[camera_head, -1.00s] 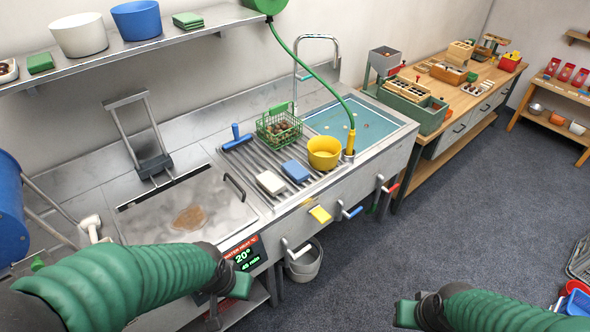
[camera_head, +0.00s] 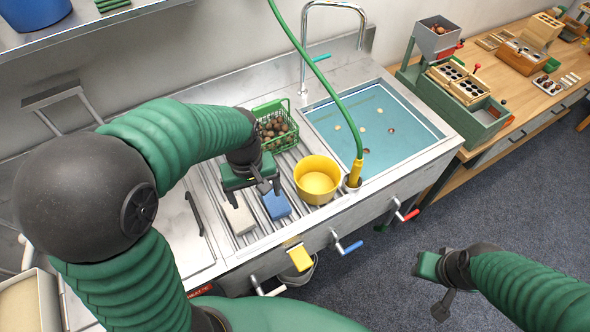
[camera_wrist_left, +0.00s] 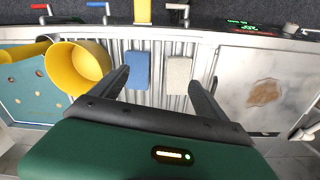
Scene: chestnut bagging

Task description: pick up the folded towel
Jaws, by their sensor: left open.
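A blue folded pad (camera_head: 276,205) and a beige folded pad (camera_head: 238,216) lie side by side on the ribbed drainboard; either could be the folded towel. Both show in the wrist view, blue (camera_wrist_left: 138,69) and beige (camera_wrist_left: 178,75). My left gripper (camera_head: 252,194) is open and empty above them, its fingers pointing down. In the wrist view both pads appear between its spread fingers (camera_wrist_left: 169,78), apart from them. A green folded cloth (camera_head: 113,4) is partly visible on the shelf. My right gripper (camera_head: 436,282) hangs over the floor in front; its jaws are unclear.
A yellow pot (camera_head: 317,179) stands right of the pads, and a green basket (camera_head: 276,130) of chestnuts behind them. A green hose hangs down to a yellow nozzle (camera_head: 356,172). A water-filled basin (camera_head: 374,122) is further right. A yellow cloth (camera_head: 299,257) hangs at the front edge.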

